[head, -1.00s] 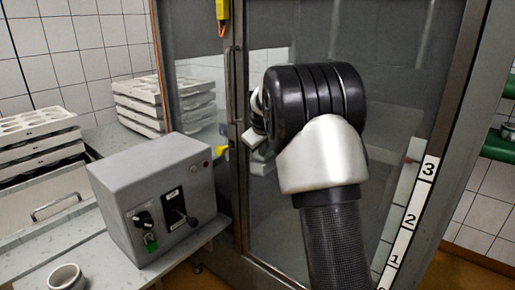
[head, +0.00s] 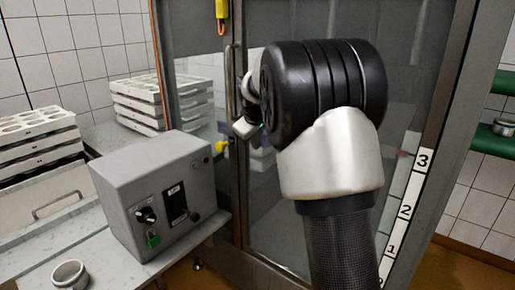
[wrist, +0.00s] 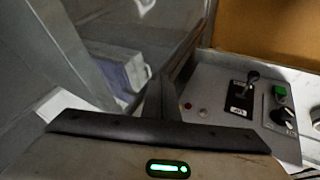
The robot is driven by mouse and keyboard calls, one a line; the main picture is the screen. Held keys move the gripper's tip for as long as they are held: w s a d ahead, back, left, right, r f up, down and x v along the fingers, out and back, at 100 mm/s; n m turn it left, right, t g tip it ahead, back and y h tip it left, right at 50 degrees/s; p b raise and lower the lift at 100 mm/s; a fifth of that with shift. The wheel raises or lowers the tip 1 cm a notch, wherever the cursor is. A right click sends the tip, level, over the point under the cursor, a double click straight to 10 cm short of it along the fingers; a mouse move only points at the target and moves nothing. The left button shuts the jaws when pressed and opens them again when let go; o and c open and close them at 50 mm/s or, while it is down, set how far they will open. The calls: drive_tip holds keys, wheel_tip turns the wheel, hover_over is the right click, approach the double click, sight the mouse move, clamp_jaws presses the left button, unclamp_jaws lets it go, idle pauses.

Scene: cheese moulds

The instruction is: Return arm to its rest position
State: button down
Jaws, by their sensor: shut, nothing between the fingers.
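My arm (head: 330,165) rises through the middle of the head view, bent at a big black joint in front of a grey-framed glass door. My gripper is mostly hidden behind that joint; a small light-and-dark part of the wrist shows at its left, near the door handle (head: 236,100). In the wrist view my gripper (wrist: 162,92) shows as a dark bar with its fingers together and empty, pointing towards the glass and door frame. The fingers appear clear of the grey control box (wrist: 225,100), which lies to their right.
Stacked white mould trays (head: 35,135) stand behind. A numbered strip (head: 405,210) and green shelves (head: 490,142) are at right.

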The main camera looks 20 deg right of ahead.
drive_tip(key=s+a+r+m+y+p, duration=0.1)
drive_tip(key=s+a+r+p, duration=0.2)
drive_tip(key=s+r, duration=0.5)
drive_tip(key=s+a+r+m+p, duration=0.2)
drive_tip(key=s+r, duration=0.3)
drive_tip(key=s, duration=0.8)
drive_tip(key=s+a+f+m+p, duration=0.1)
drive_tip(key=s+a+p, duration=0.1)
drive_tip(key=s, duration=0.8)
drive_tip(key=s+a+f+m+g+y+p, duration=0.1)
drive_tip(key=s+a+f+p, duration=0.1)
drive_tip(key=s, duration=0.8)
drive_tip(key=shift+s+f+m, duration=0.15)
drive_tip(key=shift+s+m, duration=0.1)
drive_tip(key=shift+m, duration=0.05)
